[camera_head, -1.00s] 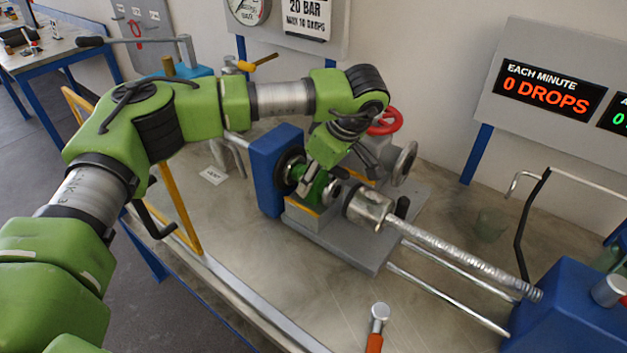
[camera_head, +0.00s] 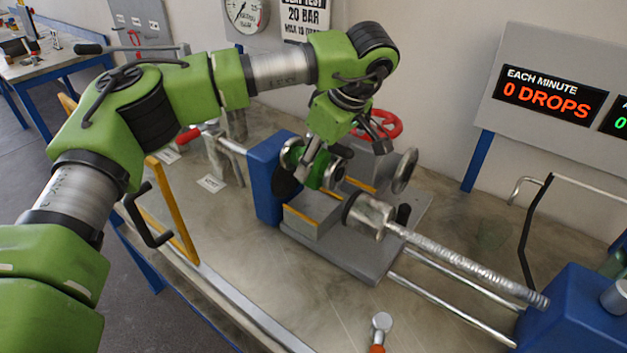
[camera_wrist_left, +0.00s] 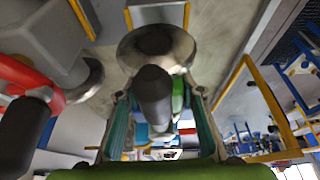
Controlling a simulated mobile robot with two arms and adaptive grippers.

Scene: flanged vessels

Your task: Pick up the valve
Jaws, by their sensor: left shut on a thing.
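The valve (camera_head: 321,169) has a green body with round metal flanges. In the head view it is raised above the grey cradle block (camera_head: 312,222) of the test rig. My left gripper (camera_head: 338,158) is shut on the valve from above, with a finger on either side of it. In the left wrist view, a metal flange of the valve (camera_wrist_left: 157,43) and a dark rounded part show between the fingers (camera_wrist_left: 160,125), and most of the green body is hidden. My right gripper is not in view.
A blue end block (camera_head: 267,178) stands left of the valve. A metal clamp head (camera_head: 370,215) with a long screw is to the right. The front of the bench is mostly clear.

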